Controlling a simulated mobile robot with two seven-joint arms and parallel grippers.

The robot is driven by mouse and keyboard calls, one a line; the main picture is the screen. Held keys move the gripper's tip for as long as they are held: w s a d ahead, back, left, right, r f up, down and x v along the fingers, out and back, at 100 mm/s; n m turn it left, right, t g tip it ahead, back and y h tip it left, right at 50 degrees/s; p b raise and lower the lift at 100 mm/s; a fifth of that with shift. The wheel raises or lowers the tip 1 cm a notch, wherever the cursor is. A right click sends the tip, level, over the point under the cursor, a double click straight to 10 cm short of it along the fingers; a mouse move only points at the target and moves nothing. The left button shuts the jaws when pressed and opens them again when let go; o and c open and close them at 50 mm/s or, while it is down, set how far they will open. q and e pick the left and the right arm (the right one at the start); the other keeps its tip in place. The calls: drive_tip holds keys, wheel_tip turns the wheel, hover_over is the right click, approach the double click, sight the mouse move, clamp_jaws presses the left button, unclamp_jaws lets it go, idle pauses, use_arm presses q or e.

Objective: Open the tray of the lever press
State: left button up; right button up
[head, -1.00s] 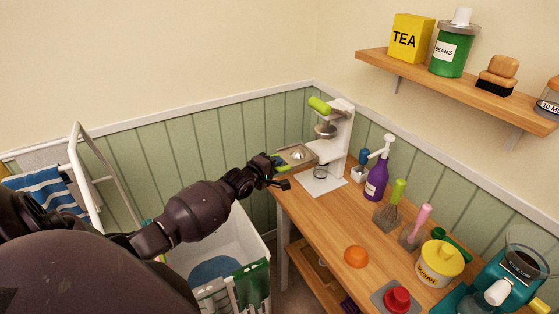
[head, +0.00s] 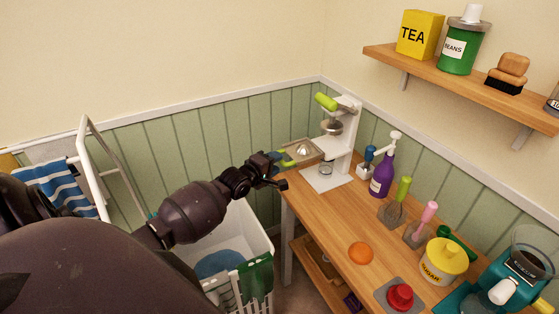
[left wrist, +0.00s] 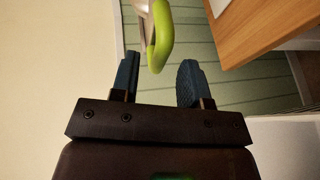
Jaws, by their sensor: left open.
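The white lever press (head: 347,135) stands at the far end of the wooden counter, with a lime-green lever (head: 326,102) at its top. Its shallow metal tray (head: 304,152) sticks out to the left, with a lime-green handle (head: 286,160) at its outer end. My left gripper (head: 272,163) is open at this handle. In the left wrist view, the rounded end of the green handle (left wrist: 160,42) lies between the tips of my left gripper's blue fingers (left wrist: 157,75), with gaps on both sides. My right gripper is not in view.
Right of the press are a purple pump bottle (head: 382,178), several utensils, a sugar jar (head: 443,263) and a red button (head: 400,296). A white laundry basket (head: 245,240) stands below my left arm. A wall shelf (head: 450,80) is above. The counter's front middle is mostly clear.

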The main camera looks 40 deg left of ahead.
use_arm(q)
drive_tip(key=v, duration=0.7)
drive_tip(key=shift+s, duration=0.3)
